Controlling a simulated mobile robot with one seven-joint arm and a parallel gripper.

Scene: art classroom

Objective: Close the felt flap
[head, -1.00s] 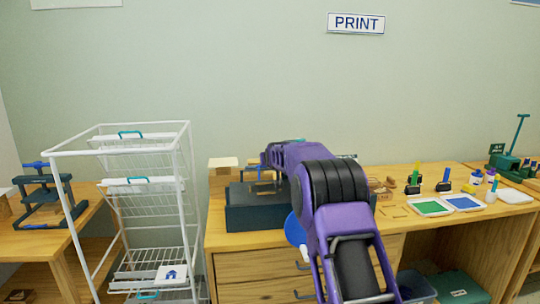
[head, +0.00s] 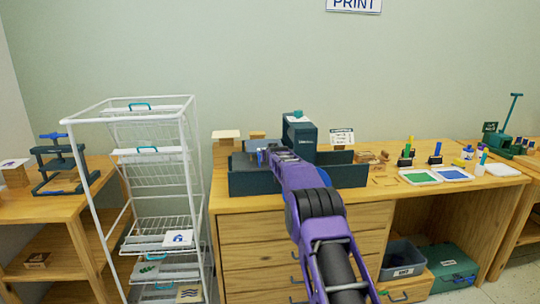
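A dark teal press (head: 300,135) with low side walls stands on the wooden desk, behind my arm. A grey flat piece (head: 241,161) lies inside its left part, next to my gripper; it may be the felt flap, but I cannot tell how far it is folded. My gripper (head: 262,156) is over the left part of the press, with small blue parts showing at its end. It is too small to see whether its fingers are open or touch anything. My purple arm hides the middle of the press.
A white wire rack (head: 190,200) stands close left of the desk (head: 450,187). Wooden blocks (head: 226,140) sit behind the press. Green (head: 420,178) and blue (head: 454,175) ink trays lie to the right.

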